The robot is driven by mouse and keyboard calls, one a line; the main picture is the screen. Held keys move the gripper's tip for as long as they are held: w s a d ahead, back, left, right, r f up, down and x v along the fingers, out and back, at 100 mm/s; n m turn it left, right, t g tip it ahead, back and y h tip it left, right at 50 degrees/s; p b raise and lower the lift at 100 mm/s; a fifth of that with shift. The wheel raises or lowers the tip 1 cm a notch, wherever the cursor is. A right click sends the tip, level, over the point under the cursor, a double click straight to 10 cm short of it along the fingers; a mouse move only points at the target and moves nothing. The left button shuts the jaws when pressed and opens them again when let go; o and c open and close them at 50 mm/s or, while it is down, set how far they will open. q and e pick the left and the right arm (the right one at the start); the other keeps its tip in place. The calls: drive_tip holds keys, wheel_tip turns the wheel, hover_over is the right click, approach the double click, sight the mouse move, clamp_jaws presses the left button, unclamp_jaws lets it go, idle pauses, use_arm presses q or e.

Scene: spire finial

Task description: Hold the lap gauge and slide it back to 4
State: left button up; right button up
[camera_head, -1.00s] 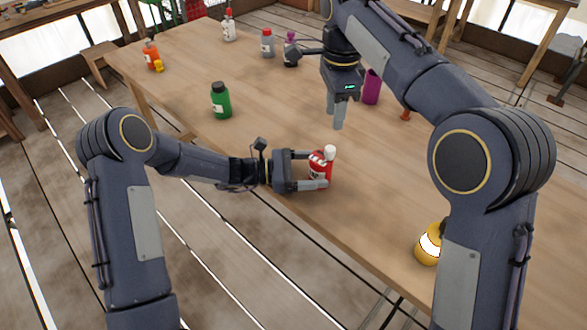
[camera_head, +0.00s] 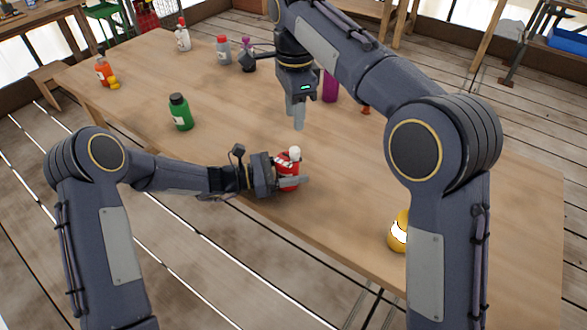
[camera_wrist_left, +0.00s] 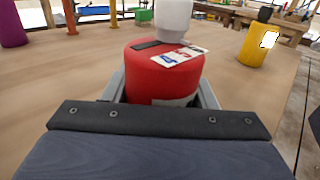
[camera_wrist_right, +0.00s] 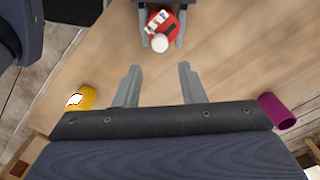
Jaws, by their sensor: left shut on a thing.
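The lap gauge appears to be the red round body (camera_head: 288,172) with a white knob on top, near the table's front edge. In the left wrist view the gauge (camera_wrist_left: 160,82) stands upright, with a black piece and a white number strip on its top; a blue 4 shows on the strip. My left gripper (camera_head: 292,168) is shut on the gauge from the side, one finger on each side. My right gripper (camera_head: 295,118) points down above the table behind the gauge. Its fingers (camera_wrist_right: 160,68) are apart and empty in the right wrist view.
A green bottle (camera_head: 180,112) stands left of the gauge. A yellow bottle (camera_head: 398,234) is at the front right, partly behind my right arm. A purple cylinder (camera_head: 330,86) stands beyond my right gripper. Several other bottles stand at the far left. The wooden table (camera_head: 235,145) around the gauge is clear.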

drive_tip(key=shift+o, duration=0.8)
drive_tip(key=shift+d+f, duration=0.1)
drive_tip(key=m+t+y, duration=0.6)
drive_tip(key=m+y, duration=0.1)
drive_tip(key=y, duration=1)
approach(294, 152)
drive_tip(key=x, duration=0.6)
drive_tip(key=w+f+x, duration=0.1)
drive_tip(key=x, duration=0.3)
clamp_jaws()
